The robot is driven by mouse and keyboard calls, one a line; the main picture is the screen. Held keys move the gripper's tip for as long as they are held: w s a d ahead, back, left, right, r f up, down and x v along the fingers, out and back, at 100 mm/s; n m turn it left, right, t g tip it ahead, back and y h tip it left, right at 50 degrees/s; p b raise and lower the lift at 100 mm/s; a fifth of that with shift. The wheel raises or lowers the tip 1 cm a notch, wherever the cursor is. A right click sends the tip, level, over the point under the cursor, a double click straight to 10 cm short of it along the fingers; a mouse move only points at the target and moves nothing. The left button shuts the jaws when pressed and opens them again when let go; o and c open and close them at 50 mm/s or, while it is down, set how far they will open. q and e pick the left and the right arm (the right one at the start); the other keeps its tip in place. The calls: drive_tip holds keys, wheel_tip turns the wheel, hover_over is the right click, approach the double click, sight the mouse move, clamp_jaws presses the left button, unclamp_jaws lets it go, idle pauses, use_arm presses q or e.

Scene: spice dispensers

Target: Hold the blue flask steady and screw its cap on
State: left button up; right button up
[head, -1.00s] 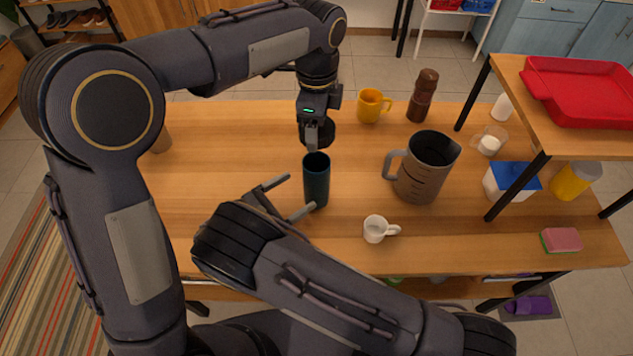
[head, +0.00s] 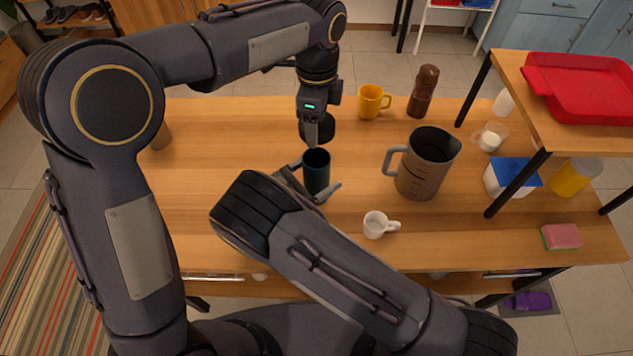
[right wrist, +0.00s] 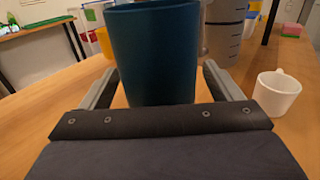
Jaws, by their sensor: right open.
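The blue flask (head: 317,173) stands upright and open-topped on the table. My right gripper (head: 314,177) is open, low at the table, with one finger on each side of the flask. In the right wrist view the flask (right wrist: 152,58) fills the space between the fingers, with a gap showing at its sides. My left gripper (head: 312,128) points down just behind the flask's rim and looks shut on a dark round cap (head: 328,128). The fingers hide part of the cap, and its exact height above the table is unclear.
A grey measuring jug (head: 424,165) stands right of the flask, with a white cup (head: 375,225) in front of it. A yellow mug (head: 371,101) and a brown grinder (head: 422,92) stand behind. A raised shelf with a red tray (head: 585,90) is at right. The table's left is mostly clear.

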drive_tip(key=c, duration=1.5)
use_arm(q)
drive_tip(key=shift+f, duration=2.5)
drive_tip(key=shift+f, duration=0.85)
drive_tip(key=shift+f, duration=0.55)
